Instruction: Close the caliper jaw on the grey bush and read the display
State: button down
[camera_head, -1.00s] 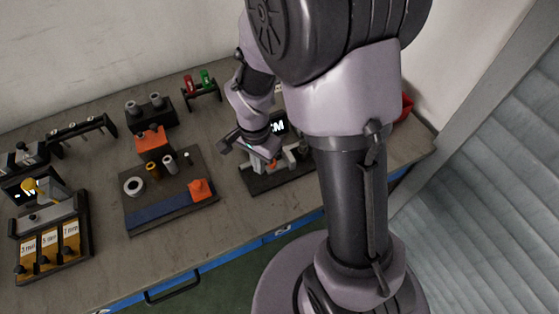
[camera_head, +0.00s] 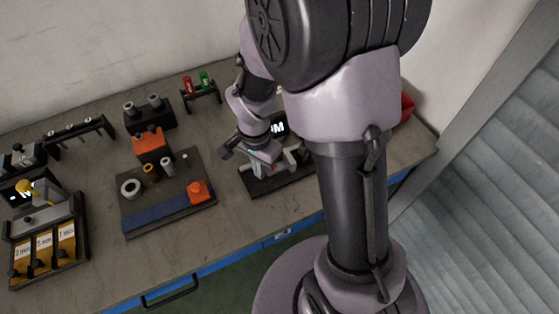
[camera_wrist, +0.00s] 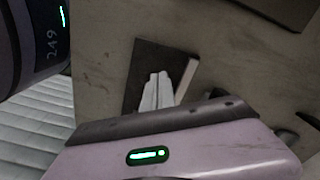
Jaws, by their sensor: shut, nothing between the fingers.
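The caliper stand is a dark base (camera_head: 290,181) with pale grey jaw parts (camera_head: 301,155), on the right of the bench in the head view. Its display (camera_head: 279,128) is lit, but my arm covers part of it and no full reading shows. My gripper (camera_head: 270,167) is at the left part of the stand, low over its base. In the wrist view its pale fingers (camera_wrist: 157,80) are together and empty, above the dark base (camera_wrist: 146,62). I cannot tell whether they touch the jaw. The grey bush cannot be made out at the caliper; a grey cylinder (camera_head: 167,163) stands on the dark board.
The dark board (camera_head: 181,217) left of the stand also holds a pale ring (camera_head: 131,187), a brass cylinder (camera_head: 151,172) and an orange block (camera_head: 199,191). A rack with red and green pieces (camera_head: 201,92) stands behind.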

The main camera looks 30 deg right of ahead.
aim_at(267, 171)
jog(key=shift+d, duration=1.55)
jog(key=shift+a, duration=0.1)
dwell(0.8)
jog(key=shift+a, duration=0.45)
notch_tip(267, 171, up, 8)
jog(key=p, duration=0.6)
